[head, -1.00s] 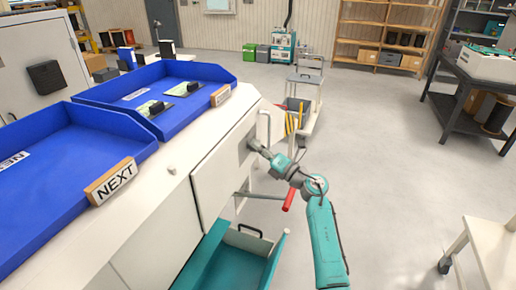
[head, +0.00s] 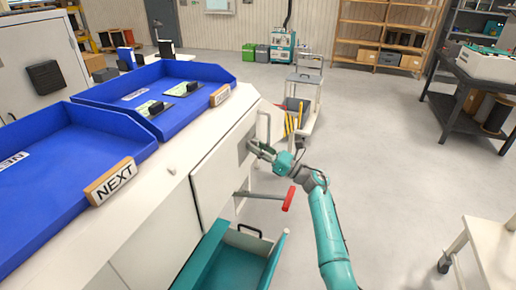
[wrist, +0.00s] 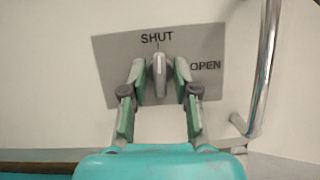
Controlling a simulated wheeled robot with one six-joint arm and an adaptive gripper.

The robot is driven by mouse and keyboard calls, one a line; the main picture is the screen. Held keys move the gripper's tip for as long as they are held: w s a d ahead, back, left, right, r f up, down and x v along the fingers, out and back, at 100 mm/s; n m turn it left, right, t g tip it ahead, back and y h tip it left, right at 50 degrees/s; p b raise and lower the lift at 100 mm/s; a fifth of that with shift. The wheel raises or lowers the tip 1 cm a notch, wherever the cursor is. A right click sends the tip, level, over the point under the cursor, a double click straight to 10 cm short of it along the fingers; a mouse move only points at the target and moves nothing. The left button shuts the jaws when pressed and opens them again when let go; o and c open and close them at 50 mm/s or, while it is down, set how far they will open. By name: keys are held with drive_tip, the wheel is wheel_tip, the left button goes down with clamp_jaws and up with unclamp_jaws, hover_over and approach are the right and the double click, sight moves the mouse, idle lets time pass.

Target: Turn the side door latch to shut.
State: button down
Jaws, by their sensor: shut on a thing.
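The side door latch (wrist: 159,68) is a small grey knob on a grey plate (wrist: 115,62) marked SHUT above it and OPEN to its right. In the wrist view the knob stands about upright, in line with the SHUT mark. My gripper (wrist: 158,80) is closed around the knob, with a finger on each side. In the head view my gripper (head: 258,149) reaches the plate on the white side door (head: 215,181). The fingertips' contact is small and partly hidden there.
A metal handle (wrist: 266,65) stands right of the plate. Below the door are a red-ended lever (head: 289,198) and an open teal drawer (head: 245,260). Blue trays (head: 190,68) sit on top.

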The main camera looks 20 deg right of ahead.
drive_tip(key=shift+f+n, duration=0.15)
drive_tip(key=shift+n, duration=0.45)
drive_tip(key=c, duration=1.2)
unclamp_jaws()
drive_tip(key=v, duration=1.2)
drive_tip(key=shift+w+d, duration=0.1)
drive_tip(key=shift+w, duration=0.05)
